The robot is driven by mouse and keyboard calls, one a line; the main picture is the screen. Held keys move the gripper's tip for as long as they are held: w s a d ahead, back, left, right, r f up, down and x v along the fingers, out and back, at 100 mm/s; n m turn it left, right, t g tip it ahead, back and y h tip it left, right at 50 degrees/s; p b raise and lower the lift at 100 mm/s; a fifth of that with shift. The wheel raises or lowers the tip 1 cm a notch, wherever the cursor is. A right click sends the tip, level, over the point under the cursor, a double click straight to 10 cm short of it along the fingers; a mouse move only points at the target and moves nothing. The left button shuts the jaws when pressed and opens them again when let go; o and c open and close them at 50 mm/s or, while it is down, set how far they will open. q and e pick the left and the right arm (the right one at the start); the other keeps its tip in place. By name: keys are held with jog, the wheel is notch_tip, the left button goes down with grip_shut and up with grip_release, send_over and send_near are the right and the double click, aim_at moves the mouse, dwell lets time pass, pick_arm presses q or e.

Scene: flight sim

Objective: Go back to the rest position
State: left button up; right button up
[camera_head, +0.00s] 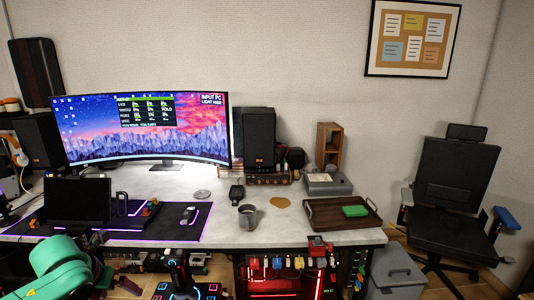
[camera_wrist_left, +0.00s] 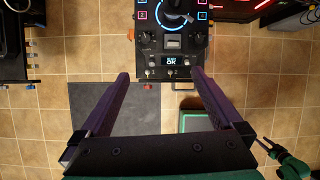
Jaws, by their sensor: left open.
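In the head view, my green left arm comes in at the lower left, in front of the desk, with my left gripper (camera_head: 105,274) low at its end and partly hard to make out. In the left wrist view, the two dark purple fingers of this gripper (camera_wrist_left: 158,76) are wide apart with nothing between them. The joystick (camera_head: 176,268) also shows at the bottom of the head view.
The desk (camera_head: 228,228) holds a curved monitor (camera_head: 140,125), a grey mug (camera_head: 248,217) and a brown tray (camera_head: 325,222) with a green item (camera_head: 355,211). An office chair (camera_head: 450,190) stands at the right. Tiled floor (camera_wrist_left: 55,125) shows below the gripper.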

pick_arm(q)
jog(key=w+a+f+n+t, duration=0.1)
jog(key=w+a+f+n, duration=0.2)
jog(key=w+f+n, duration=0.45)
jog(key=s+a+f+n, duration=0.1)
jog(key=s+f+n, duration=0.45)
jog(key=f, duration=0.55)
jog(key=s+a+f+n, duration=0.1)
jog(key=s+f+n, duration=0.3)
jog(key=f+n, duration=0.5)
jog(key=s+d+f+n+g+y, duration=0.1)
jog(key=s+d+f+n, duration=0.2)
jog(key=s+f, duration=0.55)
jog(key=s+d+f+n+g, duration=0.2)
jog(key=s+d+f, duration=0.1)
jog(key=s+f, duration=0.55)
jog(key=s+d+f+n+g, duration=0.1)
jog(key=s+d, duration=0.3)
jog(key=s, duration=0.4)
jog(key=s+d+f+n+g+h, duration=0.1)
jog(key=s+d+f+n, duration=0.3)
jog(key=s, duration=0.5)
jog(key=shift+s+d+f, duration=0.15)
jog(key=shift+d+f, duration=0.2)
jog(key=shift+d, duration=0.35)
pick_arm(e)
jog(key=shift+w, duration=0.5)
